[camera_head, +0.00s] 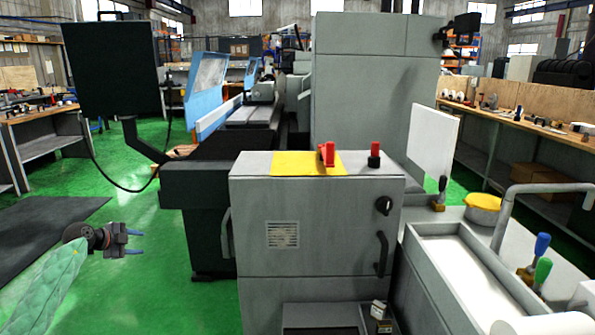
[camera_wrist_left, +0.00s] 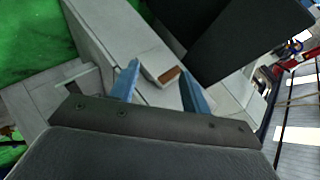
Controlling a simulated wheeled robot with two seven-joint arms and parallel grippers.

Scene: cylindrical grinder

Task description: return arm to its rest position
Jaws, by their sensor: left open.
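My left arm comes in at the lower left of the head view, in a pale green sleeve. Its gripper (camera_head: 135,242) is open and empty, with two blue fingers pointing right. It hangs over the green floor, apart from the grey cabinet of the grinder (camera_head: 315,235) to its right. In the left wrist view the two blue fingers of the gripper (camera_wrist_left: 158,82) stand apart with nothing between them, and grey machine surfaces lie beyond. My right gripper is not in view.
A yellow pad (camera_head: 295,164) with a red object (camera_head: 327,154) lies on the cabinet top. A dark monitor (camera_head: 110,68) hangs on an arm at the upper left. Workbenches line both sides. Open green floor (camera_head: 160,295) surrounds my left gripper.

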